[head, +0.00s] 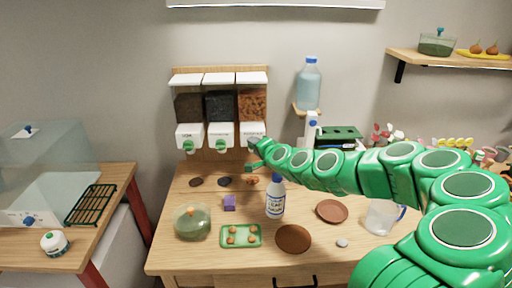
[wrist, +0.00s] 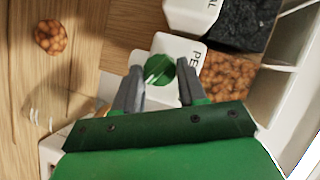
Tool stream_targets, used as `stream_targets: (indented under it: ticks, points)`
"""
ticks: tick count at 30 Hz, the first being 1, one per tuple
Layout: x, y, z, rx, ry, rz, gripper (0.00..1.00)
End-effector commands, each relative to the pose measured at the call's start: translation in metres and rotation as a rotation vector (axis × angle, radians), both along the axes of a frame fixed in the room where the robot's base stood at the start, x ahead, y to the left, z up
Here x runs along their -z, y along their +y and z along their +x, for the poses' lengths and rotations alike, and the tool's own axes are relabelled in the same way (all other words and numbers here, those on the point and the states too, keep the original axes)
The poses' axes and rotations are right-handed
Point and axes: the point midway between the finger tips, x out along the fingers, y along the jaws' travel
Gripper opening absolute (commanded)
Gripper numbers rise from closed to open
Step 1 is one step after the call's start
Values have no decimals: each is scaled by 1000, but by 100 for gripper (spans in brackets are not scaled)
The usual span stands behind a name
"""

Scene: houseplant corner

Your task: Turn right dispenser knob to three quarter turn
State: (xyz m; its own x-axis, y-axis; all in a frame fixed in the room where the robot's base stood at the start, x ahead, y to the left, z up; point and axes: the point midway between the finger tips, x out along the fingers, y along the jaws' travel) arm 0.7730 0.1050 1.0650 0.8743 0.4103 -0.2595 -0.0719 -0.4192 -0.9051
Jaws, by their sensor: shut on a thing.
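The right dispenser (head: 252,104), filled with orange-brown pellets, is the rightmost of three on the wooden wall rack. Its white front, lettered "PE", shows in the wrist view (wrist: 187,48). Its round green knob (wrist: 160,70) carries a pale mark that looks slanted. My gripper (wrist: 160,76) has one grey finger on each side of the knob and is shut on it. In the head view my gripper (head: 253,144) reaches the dispenser's front from the right and hides the knob, so its turn angle shows only in the wrist view.
The left dispenser knob (head: 188,147) and middle dispenser knob (head: 220,146) are close by on the left. A tall water bottle (head: 309,85) stands right of the rack.

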Motion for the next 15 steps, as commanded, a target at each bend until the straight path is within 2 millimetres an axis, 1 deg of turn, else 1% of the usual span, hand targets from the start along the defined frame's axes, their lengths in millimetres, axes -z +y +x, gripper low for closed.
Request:
stream_targets:
  ticks: [7, 15]
  points:
    - [2, -2, 0, 1, 2, 74, 11]
    - [2, -2, 0, 2, 2, 113, 11]
